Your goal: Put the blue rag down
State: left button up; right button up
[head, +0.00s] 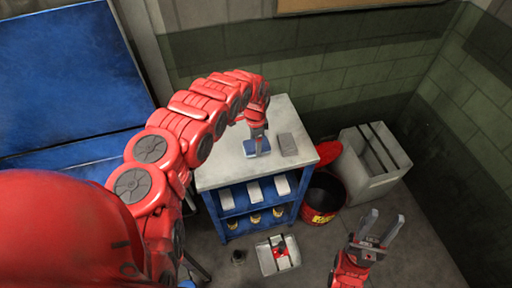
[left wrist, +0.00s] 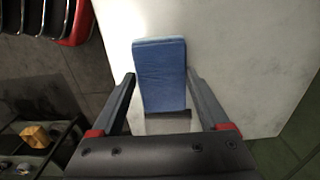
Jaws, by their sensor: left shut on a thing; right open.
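The blue rag (head: 250,149) is a flat, folded rectangle at the grey top of the blue shelf unit (head: 233,172). In the left wrist view the rag (left wrist: 160,72) lies between the two fingers, over the pale tabletop (left wrist: 245,60). My left gripper (head: 260,142) points down at the worktop and is shut on the rag. I cannot tell whether the rag rests on the top or hangs just above it. My right gripper (head: 383,219) is open and empty, low at the right above the floor.
White boxes (head: 254,191) and yellow items sit on the shelves below. A red bin (head: 318,202) and a grey crate (head: 366,185) stand to the right. A small tray (head: 266,262) is on the floor.

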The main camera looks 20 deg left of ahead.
pick_arm(q)
jog(key=shift+w+d, duration=0.1)
jog(key=shift+w, duration=0.05)
notch_tip(320, 180, down, 2)
jog(key=shift+f+p, duration=0.1)
jog(key=shift+p, duration=0.5)
jog(key=shift+f, duration=0.65)
jog(key=shift+f, duration=0.15)
jog(key=o, duration=1.3)
